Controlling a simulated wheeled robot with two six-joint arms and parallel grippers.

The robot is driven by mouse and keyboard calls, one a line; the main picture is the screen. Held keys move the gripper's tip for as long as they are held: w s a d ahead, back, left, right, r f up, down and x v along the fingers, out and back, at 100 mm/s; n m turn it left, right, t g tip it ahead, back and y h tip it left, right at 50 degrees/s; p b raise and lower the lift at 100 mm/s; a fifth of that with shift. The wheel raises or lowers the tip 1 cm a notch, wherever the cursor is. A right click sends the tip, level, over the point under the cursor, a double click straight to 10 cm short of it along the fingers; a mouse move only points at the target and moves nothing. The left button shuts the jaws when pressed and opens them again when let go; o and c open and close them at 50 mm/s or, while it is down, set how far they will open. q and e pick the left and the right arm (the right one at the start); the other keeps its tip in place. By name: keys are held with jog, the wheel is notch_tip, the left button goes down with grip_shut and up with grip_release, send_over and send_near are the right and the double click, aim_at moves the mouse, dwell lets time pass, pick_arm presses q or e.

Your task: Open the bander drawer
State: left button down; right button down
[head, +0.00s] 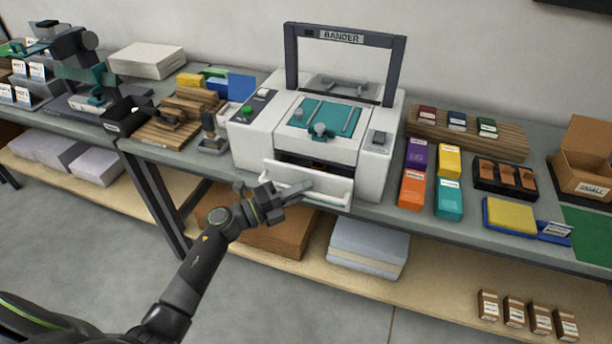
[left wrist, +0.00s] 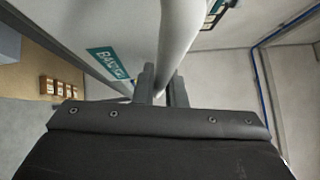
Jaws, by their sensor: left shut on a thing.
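The white bander (head: 372,165) stands on the grey bench in the middle of the head view, with a dark frame above it. Its white drawer (head: 338,190) is low on the front and sits a little out from the body, with a dark gap above it. My left gripper (head: 298,190) is at the drawer front, shut on its handle. In the left wrist view the pale handle bar (left wrist: 180,40) runs between the fingers (left wrist: 162,88), beside a teal label (left wrist: 108,62). My fingers hide part of the handle in the head view. My right gripper is not in view.
A lower shelf holds paper stacks (head: 368,246). The floor in front is clear.

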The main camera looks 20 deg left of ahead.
pick_arm(q)
jog(key=s+p, duration=0.3)
jog(key=s, duration=0.9)
jog(key=shift+a, duration=0.2)
jog(key=shift+s, duration=0.1)
jog(key=c, duration=1.8)
grip_release()
jog(key=shift+o, duration=0.2)
jog(key=b+v, duration=0.5)
jog(key=v, duration=1.2)
jog(key=shift+a+b, duration=0.25)
jog(key=shift+b, duration=0.1)
